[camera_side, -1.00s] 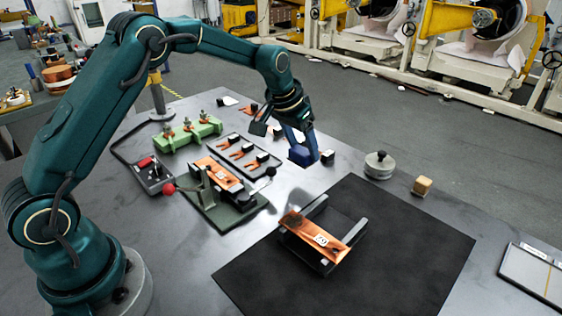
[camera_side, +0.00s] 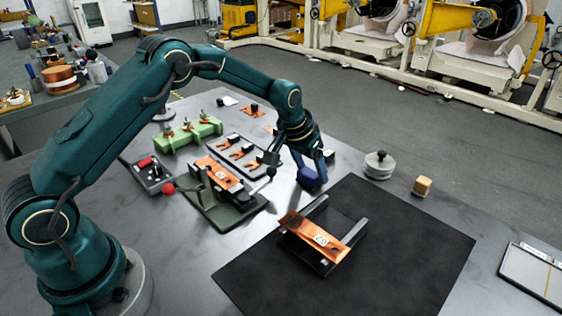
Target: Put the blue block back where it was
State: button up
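The blue block (camera_side: 311,180) is at my gripper (camera_side: 298,163), over the grey table just behind the black mat. The block has moved together with the gripper, so the gripper appears shut on it. One dark finger shows to the left of the block, and the contact is partly hidden. I cannot tell whether the block's underside touches the table.
The black mat (camera_side: 420,262) bears a dark stand with a copper foil strip (camera_side: 318,237). A lever fixture (camera_side: 228,212) and a tray of copper pieces (camera_side: 262,173) lie left of the block. A metal weight (camera_side: 378,168) and a wooden block (camera_side: 422,187) stand right.

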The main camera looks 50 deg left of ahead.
jog(key=shift+o, duration=0.8)
jog(key=shift+r, duration=0.2)
jog(key=s+f+v, duration=0.1)
jog(key=s+v, duration=0.1)
jog(key=v, duration=0.7)
jog(key=s+f+v, duration=0.1)
jog(key=s+v, duration=0.1)
jog(key=v, duration=0.8)
jog(key=s+d+f+t, duration=0.1)
jog(key=s, duration=1.7)
jog(key=shift+d+f, duration=0.15)
jog(key=shift+f, duration=0.1)
